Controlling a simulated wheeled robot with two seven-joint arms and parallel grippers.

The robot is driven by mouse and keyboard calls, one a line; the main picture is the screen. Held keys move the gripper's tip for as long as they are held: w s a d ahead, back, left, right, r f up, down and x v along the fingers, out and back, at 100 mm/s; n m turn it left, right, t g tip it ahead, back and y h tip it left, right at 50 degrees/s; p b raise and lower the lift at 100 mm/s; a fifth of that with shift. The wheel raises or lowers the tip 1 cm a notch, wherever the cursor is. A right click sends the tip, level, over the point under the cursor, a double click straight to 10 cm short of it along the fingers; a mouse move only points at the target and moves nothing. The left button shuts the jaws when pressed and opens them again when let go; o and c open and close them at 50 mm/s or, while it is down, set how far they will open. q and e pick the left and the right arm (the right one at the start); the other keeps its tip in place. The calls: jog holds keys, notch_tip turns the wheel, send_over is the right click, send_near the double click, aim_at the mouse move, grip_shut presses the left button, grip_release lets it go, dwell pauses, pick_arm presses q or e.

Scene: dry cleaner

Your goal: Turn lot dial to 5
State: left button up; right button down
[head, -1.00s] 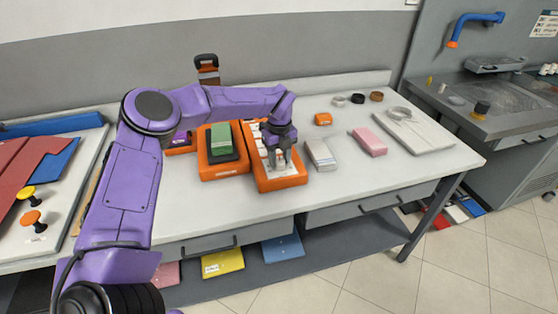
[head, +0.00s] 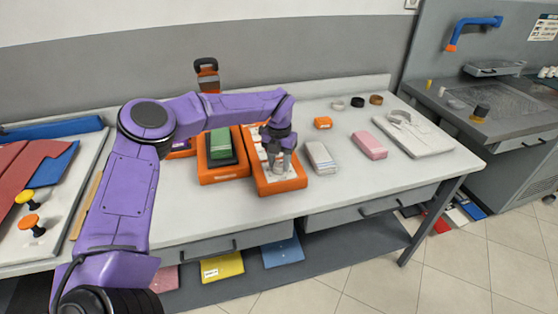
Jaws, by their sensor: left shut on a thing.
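My left gripper (head: 278,167) points down over the orange device with a white face (head: 287,185) at the middle of the table. The gripper is shut on a small grey knob, the lot dial (head: 279,170), near the lower part of that face. The fingers and wrist hide much of the dial and the upper face, so its setting cannot be read. My right gripper is not in view.
An orange device with a green and black top (head: 221,150) stands close on the left. A white pack (head: 321,157) and a pink block (head: 370,145) lie to the right. The table front is clear. A white tray (head: 425,140) sits further right.

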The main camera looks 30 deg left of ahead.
aim_at(279, 164)
pick_arm(q)
jog(key=shift+f+m, duration=0.1)
jog(key=shift+m, duration=0.4)
jog(key=o, duration=1.1)
jog(key=shift+c, duration=0.2)
jog(key=shift+r, duration=0.35)
notch_tip(279, 164, up, 10)
jog(key=b, duration=0.2)
